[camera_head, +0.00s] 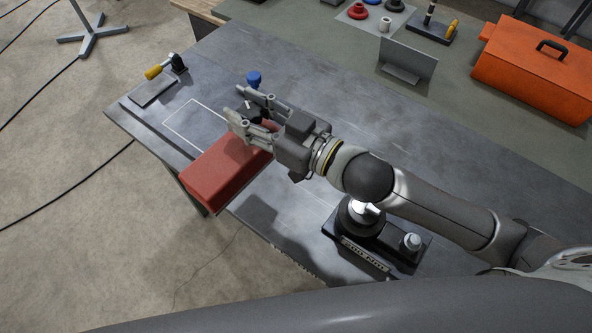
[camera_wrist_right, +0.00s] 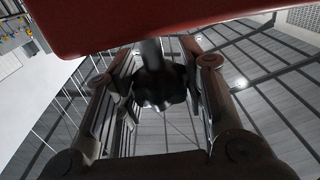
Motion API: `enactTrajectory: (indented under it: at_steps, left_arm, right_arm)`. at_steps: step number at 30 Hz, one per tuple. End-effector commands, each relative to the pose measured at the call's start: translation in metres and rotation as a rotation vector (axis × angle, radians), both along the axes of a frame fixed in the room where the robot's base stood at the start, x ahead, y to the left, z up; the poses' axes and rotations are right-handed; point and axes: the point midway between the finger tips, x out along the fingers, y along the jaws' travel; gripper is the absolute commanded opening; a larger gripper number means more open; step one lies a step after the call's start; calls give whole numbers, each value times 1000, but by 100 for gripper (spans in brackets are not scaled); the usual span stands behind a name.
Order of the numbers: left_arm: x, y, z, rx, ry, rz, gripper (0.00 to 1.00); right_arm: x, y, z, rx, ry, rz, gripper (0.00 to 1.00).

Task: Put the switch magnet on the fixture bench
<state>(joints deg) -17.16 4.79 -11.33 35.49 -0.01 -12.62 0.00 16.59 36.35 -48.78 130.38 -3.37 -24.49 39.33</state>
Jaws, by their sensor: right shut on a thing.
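The switch magnet appears to be the red block (camera_head: 222,168) with a black knob (camera_head: 248,111) on a short stem. My right gripper (camera_head: 236,106) is shut on that knob, a finger on each side. The block hangs over the front left part of the fixture bench (camera_head: 310,120), and part of it is hidden by the gripper. In the right wrist view the red body (camera_wrist_right: 180,22) fills the top, and the knob (camera_wrist_right: 158,87) sits between the fingers. The bench carries a white outlined rectangle (camera_head: 178,118), partly covered by the block. My left gripper is not in view.
A yellow-handled clamp (camera_head: 160,69) stands at the bench's left end. A blue knob (camera_head: 254,78) shows just behind the gripper. A black-based device (camera_head: 378,245) sits below my right arm. An upright grey bracket (camera_head: 406,60) and orange toolbox (camera_head: 535,75) stand further back.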

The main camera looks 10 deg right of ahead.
Motion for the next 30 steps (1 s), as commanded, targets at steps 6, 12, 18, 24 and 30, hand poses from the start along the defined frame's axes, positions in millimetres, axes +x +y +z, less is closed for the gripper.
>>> enactTrajectory:
  at_steps: [6,12,18,24,30]
  left_arm:
    - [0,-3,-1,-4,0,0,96]
    - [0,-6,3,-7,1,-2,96]
    - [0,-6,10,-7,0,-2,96]
    - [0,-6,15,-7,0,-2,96]
    - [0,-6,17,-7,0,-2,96]
  right_arm:
    - [-2,-1,-16,8,-7,57,0]
    - [7,-16,-27,5,-7,62,0]
    - [28,-50,-44,5,-5,60,0]
    - [48,-84,-64,8,-3,62,0]
    - [61,-103,-93,10,-4,61,0]
